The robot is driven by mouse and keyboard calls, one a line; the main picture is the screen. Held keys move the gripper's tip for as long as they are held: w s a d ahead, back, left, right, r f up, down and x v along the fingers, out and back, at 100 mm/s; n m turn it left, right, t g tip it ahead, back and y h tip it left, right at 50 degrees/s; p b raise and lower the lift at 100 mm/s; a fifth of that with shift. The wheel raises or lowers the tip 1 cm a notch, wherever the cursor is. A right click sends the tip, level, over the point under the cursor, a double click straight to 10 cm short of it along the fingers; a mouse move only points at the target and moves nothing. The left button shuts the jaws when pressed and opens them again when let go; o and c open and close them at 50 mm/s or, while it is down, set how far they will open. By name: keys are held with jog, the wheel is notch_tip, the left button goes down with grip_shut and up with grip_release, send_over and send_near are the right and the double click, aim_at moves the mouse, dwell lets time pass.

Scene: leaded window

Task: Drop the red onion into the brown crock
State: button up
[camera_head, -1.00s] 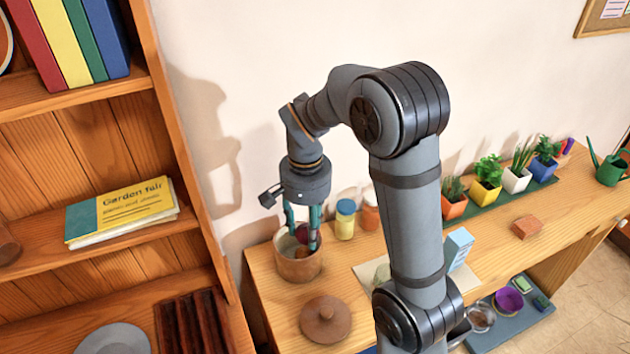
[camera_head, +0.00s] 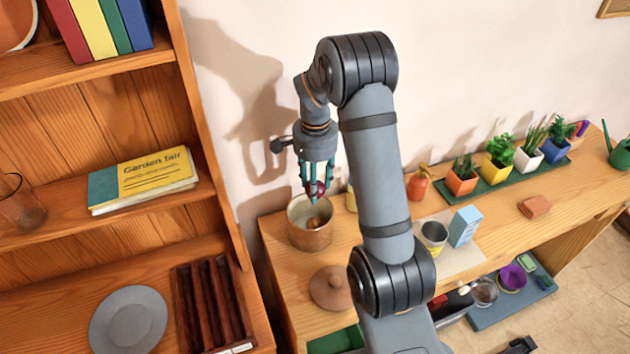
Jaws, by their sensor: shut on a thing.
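The red onion (camera_head: 317,187) is a dark red-purple ball between the fingers of my gripper (camera_head: 315,190). My gripper is shut on it and points down, with the onion at or just above the rim of the brown crock. The brown crock (camera_head: 310,238) stands open on the wooden counter at the back left. A brownish round thing (camera_head: 314,223) shows inside the crock. The fingers hide part of the onion and the crock's back rim.
A brown lid (camera_head: 330,288) lies on the counter in front of the crock. A bookshelf (camera_head: 205,130) stands to the left. My arm covers part of the counter right of the crock. Potted plants (camera_head: 498,165) line the back, with an orange bottle (camera_head: 418,183) nearer.

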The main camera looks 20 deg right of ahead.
jog(key=shift+f, duration=0.75)
jog(key=o, duration=1.2)
jog(key=shift+r, duration=0.1)
notch_tip(320, 180, up, 12)
